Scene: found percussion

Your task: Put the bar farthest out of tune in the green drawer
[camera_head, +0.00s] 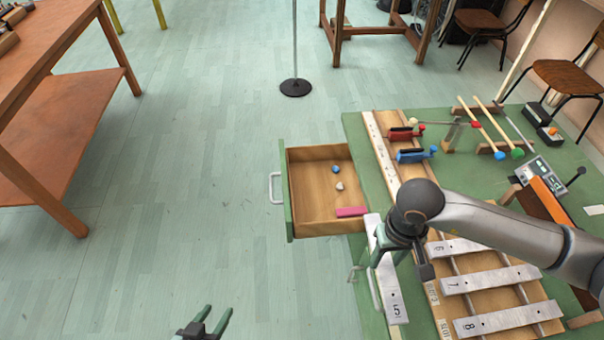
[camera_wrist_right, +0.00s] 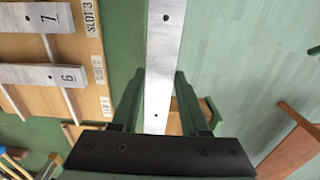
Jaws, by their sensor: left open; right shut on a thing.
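The right wrist view shows the bar (camera_wrist_right: 167,45) passing between the two shut fingers (camera_wrist_right: 158,100). The green drawer (camera_head: 310,212) is pulled out to the left; a blue ball, a pale ball and a pink block lie in it. Bars 6 (camera_head: 455,247), 7 (camera_head: 490,279) and 8 (camera_head: 508,319) lie on the wooden rack. My left gripper (camera_head: 207,322) is open and empty at the bottom, above the floor.
The green table (camera_head: 365,165) holds red and blue clamp-like tools (camera_head: 412,155), mallets (camera_head: 490,125) and a small device (camera_head: 540,172). A brown table (camera_head: 60,120) stands at the left. A stand base (camera_head: 295,87) and chairs are behind. The floor left of the drawer is clear.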

